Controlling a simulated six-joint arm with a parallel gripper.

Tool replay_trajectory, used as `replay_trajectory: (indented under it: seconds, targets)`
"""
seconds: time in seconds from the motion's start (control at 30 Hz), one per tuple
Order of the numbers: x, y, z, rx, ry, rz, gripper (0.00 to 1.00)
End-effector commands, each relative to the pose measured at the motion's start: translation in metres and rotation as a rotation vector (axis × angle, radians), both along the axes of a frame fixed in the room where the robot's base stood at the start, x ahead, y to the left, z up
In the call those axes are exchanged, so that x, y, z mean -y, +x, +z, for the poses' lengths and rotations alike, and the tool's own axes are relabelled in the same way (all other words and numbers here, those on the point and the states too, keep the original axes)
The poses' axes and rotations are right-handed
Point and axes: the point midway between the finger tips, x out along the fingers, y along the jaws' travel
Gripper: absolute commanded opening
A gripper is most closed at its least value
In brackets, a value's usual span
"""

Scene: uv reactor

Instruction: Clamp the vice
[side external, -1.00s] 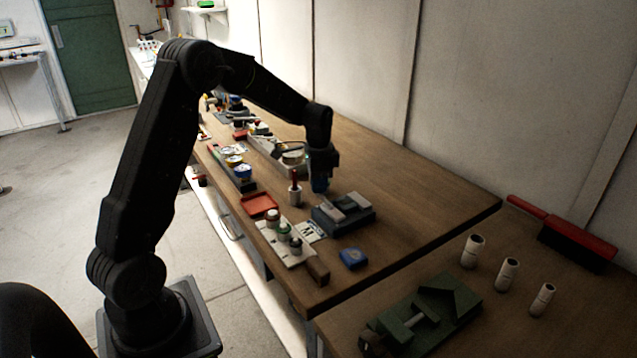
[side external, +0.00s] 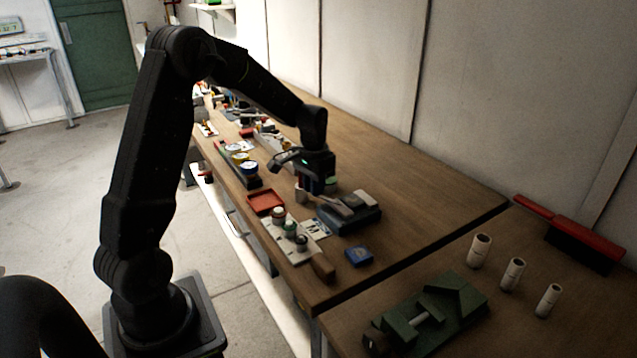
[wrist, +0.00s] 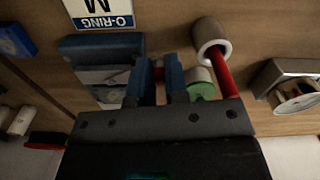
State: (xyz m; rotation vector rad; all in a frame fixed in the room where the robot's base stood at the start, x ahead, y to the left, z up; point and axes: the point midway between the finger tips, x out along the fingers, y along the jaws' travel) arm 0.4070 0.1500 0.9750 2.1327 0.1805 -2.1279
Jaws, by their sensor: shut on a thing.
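A low blue-grey fixture (side external: 350,217) with light grey jaw-like blocks on top sits on the wooden bench; it looks like a small vice. It also shows in the wrist view (wrist: 95,48), left of my fingers. My gripper (side external: 316,188) is low over the bench beside the fixture's far side. In the wrist view its two blue fingers (wrist: 158,85) are close together around a small dark reddish part, mostly hidden; I cannot tell whether it belongs to the fixture. A green vice-like block (side external: 430,318) with a pale screw bar lies on the nearer bench.
A white cup (wrist: 210,38) with a red rod stands right beside my gripper. A red tray (side external: 265,202), a white rack (side external: 287,248) and a blue box (side external: 359,256) are nearby. White tubes (side external: 480,250) stand at right.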

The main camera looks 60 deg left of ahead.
Motion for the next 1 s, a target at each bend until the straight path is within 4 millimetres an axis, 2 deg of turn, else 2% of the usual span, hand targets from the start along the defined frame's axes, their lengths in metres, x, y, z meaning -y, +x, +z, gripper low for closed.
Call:
replay_trajectory:
  seconds: [0.2, 0.5, 1.0]
  targets:
    - [0.001, -0.015, 0.001, -0.006, 0.007, 0.196, 0.0]
    - [0.01, -0.025, 0.0, -0.007, 0.006, 0.394, 0.0]
    - [0.015, -0.03, 0.0, -0.008, 0.006, 0.502, 0.0]
